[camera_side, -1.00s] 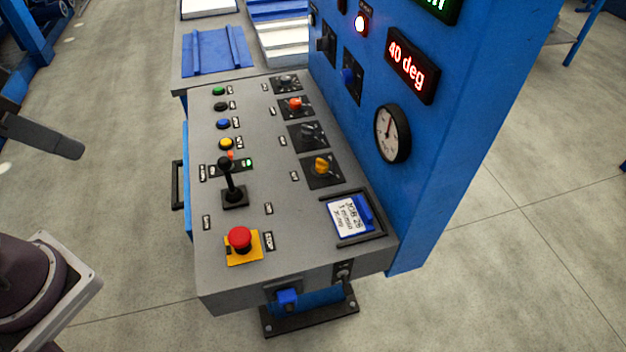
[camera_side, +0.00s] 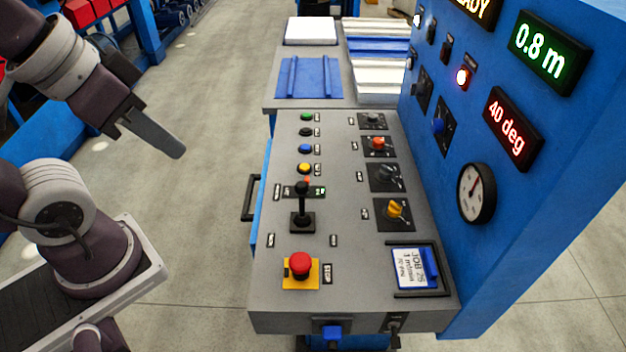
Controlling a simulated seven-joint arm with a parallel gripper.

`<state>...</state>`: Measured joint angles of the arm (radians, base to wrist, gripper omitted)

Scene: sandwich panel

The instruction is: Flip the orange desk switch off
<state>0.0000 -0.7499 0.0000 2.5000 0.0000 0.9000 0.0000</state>
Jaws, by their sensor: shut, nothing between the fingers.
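A small orange switch tip (camera_side: 308,180) shows on the grey desk (camera_side: 345,275), just behind the black joystick (camera_side: 302,208), which partly hides it. Its position is too small to tell. A small green light (camera_side: 319,190) is lit beside it. An orange-red knob (camera_side: 378,144) and a yellow-orange knob (camera_side: 396,209) sit on black plates in the desk's right column. My gripper (camera_side: 178,152) is shut and empty, in the air to the left of the desk, well apart from all its controls.
Green, black, blue and yellow buttons line the desk's left column. A red mushroom button (camera_side: 300,265) stands at the front. A blue panel with displays and a gauge (camera_side: 476,193) rises on the right. A black handle (camera_side: 251,198) sticks out at left. Open floor lies between arm and desk.

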